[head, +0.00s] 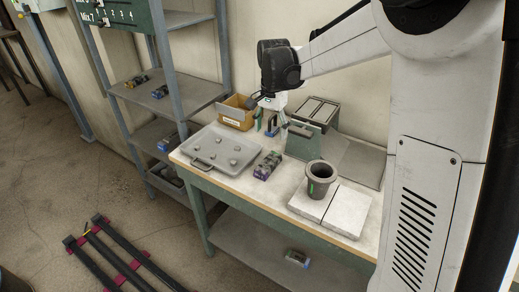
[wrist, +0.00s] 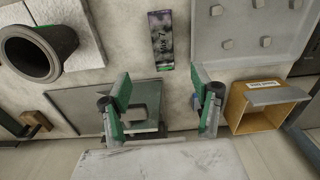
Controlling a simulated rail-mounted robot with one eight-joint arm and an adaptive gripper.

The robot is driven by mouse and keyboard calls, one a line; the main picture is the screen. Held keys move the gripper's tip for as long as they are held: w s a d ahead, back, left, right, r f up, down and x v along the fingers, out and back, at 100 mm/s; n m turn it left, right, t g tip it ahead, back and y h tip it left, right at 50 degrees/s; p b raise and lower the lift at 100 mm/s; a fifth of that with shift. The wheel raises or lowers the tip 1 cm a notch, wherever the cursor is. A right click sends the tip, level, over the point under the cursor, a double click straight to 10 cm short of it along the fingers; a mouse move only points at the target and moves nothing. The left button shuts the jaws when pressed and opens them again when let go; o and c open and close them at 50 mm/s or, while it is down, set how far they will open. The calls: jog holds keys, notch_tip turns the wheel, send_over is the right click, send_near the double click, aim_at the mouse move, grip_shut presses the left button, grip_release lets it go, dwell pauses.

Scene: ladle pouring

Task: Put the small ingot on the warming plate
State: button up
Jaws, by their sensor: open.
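Several small grey lumps lie in the shallow grey tray (head: 178,156); one such lump (wrist: 265,42) shows in the wrist view. I cannot tell which is the small ingot. A flat grey plate (head: 358,162) lies at the table's back right; it also shows in the wrist view (wrist: 75,100), and may be the warming plate. My gripper (head: 266,120) is above the back of the table, behind the tray. In the wrist view my gripper (wrist: 160,82) is open, its green fingers wide apart with nothing held between them. A green stand (head: 303,143) is close beside it.
A dark crucible (head: 320,180) stands on white slabs (head: 347,211). A purple-and-grey packet (head: 267,165) lies between tray and crucible. An open cardboard box (head: 236,110) is behind the tray. A dark slotted rack (head: 316,111) stands against the wall. Shelving (head: 170,95) stands left.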

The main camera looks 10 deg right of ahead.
jog(key=w+f, duration=0.1)
jog(key=w, duration=0.1)
send_over(268, 161)
notch_tip(268, 161, down, 9)
jog(key=shift+r, duration=0.15)
jog(key=shift+s+f, duration=0.15)
jog(key=shift+f, duration=2.55)
grip_shut()
